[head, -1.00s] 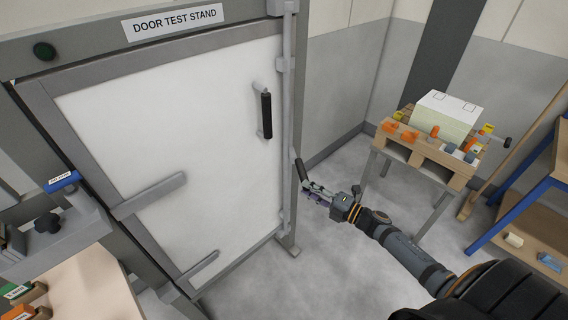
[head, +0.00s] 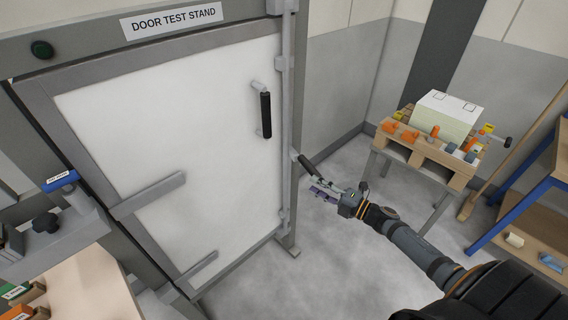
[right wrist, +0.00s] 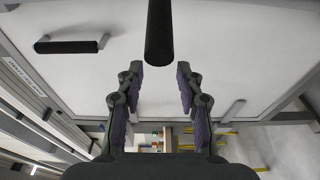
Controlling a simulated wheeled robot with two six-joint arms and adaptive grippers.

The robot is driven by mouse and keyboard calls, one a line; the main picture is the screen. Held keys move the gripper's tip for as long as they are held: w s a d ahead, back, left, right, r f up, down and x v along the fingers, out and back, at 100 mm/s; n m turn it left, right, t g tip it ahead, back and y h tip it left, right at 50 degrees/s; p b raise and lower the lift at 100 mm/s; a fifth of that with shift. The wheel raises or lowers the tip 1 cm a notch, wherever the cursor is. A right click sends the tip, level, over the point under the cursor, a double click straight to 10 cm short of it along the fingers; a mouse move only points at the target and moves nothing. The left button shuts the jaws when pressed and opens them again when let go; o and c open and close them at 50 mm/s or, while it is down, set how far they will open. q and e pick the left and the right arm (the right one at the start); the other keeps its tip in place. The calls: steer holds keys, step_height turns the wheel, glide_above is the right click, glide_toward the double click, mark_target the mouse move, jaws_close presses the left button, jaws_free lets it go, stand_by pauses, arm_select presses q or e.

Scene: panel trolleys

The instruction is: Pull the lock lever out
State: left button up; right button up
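The lock lever (head: 307,168) has a black grip and sits on the door stand's right post. It sticks out from the post, slanting down to the right towards my right gripper (head: 316,189). In the right wrist view the lever's black grip (right wrist: 159,32) comes in from the top, its end between the fingertips of my right gripper (right wrist: 160,72). The fingers are spread, with a visible gap on each side of the grip. My left gripper is not in view.
The white door (head: 190,130) has a black pull handle (head: 265,114) left of the lever; this handle also shows in the right wrist view (right wrist: 66,47). A wooden-topped trolley (head: 430,150) with a white box stands at right. Floor between is clear.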

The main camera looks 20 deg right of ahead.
steer(key=shift+o, duration=0.5)
steer(key=p+v, duration=0.2)
steer(key=v, duration=0.2)
steer(key=shift+a+p, duration=0.1)
steer(key=shift+p, duration=0.3)
steer(key=p+v, duration=0.2)
steer(key=v, duration=0.2)
